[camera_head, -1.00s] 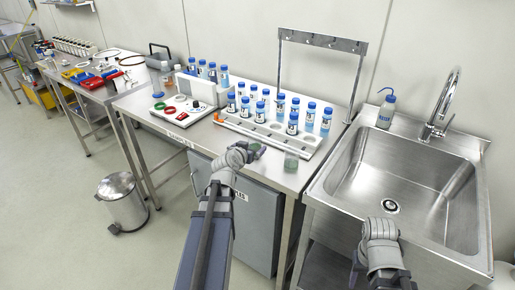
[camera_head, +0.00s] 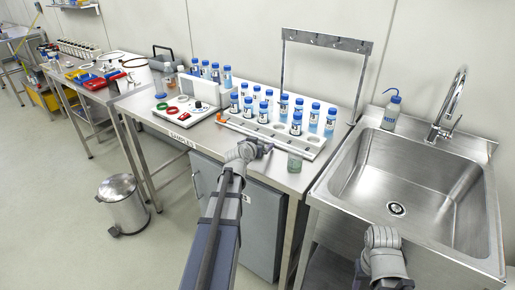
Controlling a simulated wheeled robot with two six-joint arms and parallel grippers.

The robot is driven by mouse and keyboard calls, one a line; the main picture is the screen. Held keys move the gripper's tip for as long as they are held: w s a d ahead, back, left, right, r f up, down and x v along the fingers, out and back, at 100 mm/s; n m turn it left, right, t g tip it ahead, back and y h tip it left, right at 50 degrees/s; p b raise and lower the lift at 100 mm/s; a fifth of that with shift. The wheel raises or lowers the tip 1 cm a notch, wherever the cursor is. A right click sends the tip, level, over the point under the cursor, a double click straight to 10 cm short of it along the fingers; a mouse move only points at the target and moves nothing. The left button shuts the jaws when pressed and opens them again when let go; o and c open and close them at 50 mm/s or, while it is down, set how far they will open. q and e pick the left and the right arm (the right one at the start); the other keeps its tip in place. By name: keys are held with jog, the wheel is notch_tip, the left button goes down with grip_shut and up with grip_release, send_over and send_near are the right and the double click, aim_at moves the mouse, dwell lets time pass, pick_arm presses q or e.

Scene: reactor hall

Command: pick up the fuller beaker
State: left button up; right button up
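A small glass beaker (camera_head: 295,163) with greenish contents stands on the steel bench (camera_head: 283,181) near its front right corner. My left gripper (camera_head: 266,147) is over the front edge of the bench, to the left of this beaker and apart from it. Its fingers are small and dark, so I cannot tell whether they are open or whether anything is behind them. No second beaker shows clearly. My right arm's end (camera_head: 382,239) is low in front of the sink; its fingertips cannot be made out.
A white rack (camera_head: 310,147) with several blue-capped bottles stands behind the beaker. A metal frame (camera_head: 328,40) rises at the back. The sink (camera_head: 405,185), with a wash bottle (camera_head: 391,113) and tap (camera_head: 445,108), is to the right. A bin (camera_head: 122,203) stands on the floor.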

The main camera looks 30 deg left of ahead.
pick_arm(q)
jog(key=c, duration=1.5)
jog(key=shift+r, duration=0.3)
notch_tip(320, 180, up, 9)
jog(key=p, duration=1)
jog(key=shift+r, duration=0.2)
